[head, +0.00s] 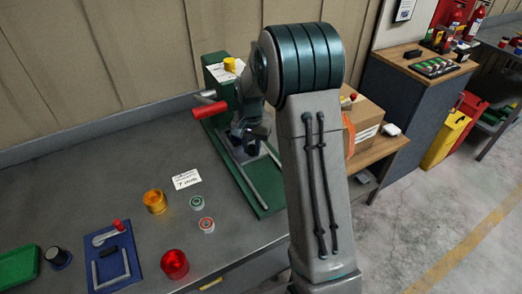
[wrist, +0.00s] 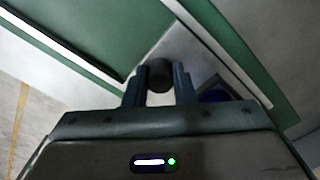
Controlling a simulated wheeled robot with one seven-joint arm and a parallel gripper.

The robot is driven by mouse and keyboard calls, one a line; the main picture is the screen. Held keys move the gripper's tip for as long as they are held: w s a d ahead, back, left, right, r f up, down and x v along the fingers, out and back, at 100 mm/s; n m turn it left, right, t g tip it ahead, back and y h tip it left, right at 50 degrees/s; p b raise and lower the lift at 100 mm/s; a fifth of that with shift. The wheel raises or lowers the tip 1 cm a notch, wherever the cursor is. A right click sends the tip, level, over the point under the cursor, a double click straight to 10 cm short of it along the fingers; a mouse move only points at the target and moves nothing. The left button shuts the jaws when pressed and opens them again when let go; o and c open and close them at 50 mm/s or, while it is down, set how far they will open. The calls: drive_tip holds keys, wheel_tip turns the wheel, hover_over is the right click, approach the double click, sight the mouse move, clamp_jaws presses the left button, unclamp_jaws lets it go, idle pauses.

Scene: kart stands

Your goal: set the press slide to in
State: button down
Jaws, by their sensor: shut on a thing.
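The press (head: 218,72) is a green machine at the back of the grey bench, with a red-gripped lever and a yellow cap. Its green base (head: 262,207) runs toward the front, with light rails (head: 242,178) along it. My gripper (head: 250,136) is low over this base, partly hidden by my arm in the head view. In the wrist view my gripper (wrist: 159,72) is shut on a dark round knob (wrist: 160,80), with a finger on each side. A grey plate, apparently the slide (wrist: 192,66), lies under the knob. How far in the slide sits is hard to tell.
A label card (head: 186,179), a yellow cup (head: 155,201), a red cup (head: 174,264) and two small round pieces lie left of the press. A blue tray (head: 112,263) is further left. A cardboard box (head: 366,116) stands to the right, beyond my arm.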

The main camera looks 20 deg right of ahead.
drive_tip(key=shift+w+r, duration=0.15)
drive_tip(key=shift+w, duration=0.1)
drive_tip(key=c, duration=1.2)
unclamp_jaws()
drive_tip(key=shift+w+a, duration=0.1)
wheel_tip(320, 180, up, 14)
drive_tip(key=b, duration=0.1)
drive_tip(key=shift+f, duration=0.2)
